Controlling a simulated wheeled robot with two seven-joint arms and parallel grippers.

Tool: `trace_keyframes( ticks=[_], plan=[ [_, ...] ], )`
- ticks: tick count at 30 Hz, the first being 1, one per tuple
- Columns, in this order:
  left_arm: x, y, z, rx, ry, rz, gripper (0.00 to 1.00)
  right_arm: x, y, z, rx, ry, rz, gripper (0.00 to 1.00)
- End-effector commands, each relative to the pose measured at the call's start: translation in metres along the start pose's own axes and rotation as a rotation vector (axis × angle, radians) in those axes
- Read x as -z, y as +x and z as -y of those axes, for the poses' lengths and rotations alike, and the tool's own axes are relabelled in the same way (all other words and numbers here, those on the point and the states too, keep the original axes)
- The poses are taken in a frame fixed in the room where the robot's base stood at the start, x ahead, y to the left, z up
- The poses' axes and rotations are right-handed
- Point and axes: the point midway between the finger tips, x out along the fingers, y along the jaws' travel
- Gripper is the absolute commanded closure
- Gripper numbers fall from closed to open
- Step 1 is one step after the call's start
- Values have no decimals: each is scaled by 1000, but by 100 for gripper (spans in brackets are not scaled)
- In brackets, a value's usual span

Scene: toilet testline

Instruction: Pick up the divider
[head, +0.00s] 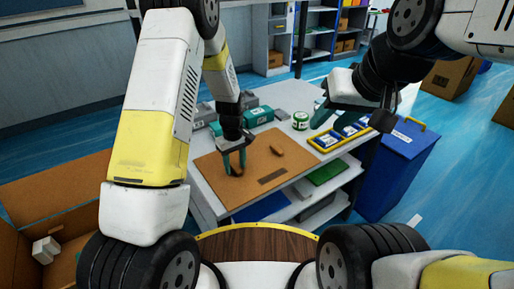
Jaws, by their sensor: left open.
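A flat brown cardboard-like sheet (222,190), which looks like the divider, lies on the white table in the head view. It has a dark strip near its front edge and a small brown piece or flap (277,149) near its middle. My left gripper (235,167) points down over the sheet's left part, with its teal fingers apart. A dark brown spot shows between the fingertips; I cannot tell whether they touch it. My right gripper (322,114) is raised over the table's right side, away from the sheet. Its finger opening is unclear.
Grey and teal boxes (258,116) stand at the table's back. A green-and-white can (300,120) and a yellow tray (325,144) with blue items are to the right. A blue bin (397,170) stands right of the table. An open cardboard box (60,195) is at left.

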Motion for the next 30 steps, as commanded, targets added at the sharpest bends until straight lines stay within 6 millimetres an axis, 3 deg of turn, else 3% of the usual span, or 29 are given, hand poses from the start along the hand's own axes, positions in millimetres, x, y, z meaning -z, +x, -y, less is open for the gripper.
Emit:
trace_keyframes(
  ticks=[6, 13, 24, 30],
  plan=[
    [0, 0, 0, 0, 0, 0, 56, 0, 0, 0, 0, 0, 0, 64],
    [0, 0, 0, 0, 0, 0, 100, 0, 0, 0, 0, 0, 0, 64],
    [0, -1, 0, -1, 0, -1, 100, 0, 0, 0, 0, 0, 0, 64],
    [1, -13, -1, -3, 0, -2, 100, 0, 0, 0, 0, 0, 0, 64]
  ],
)
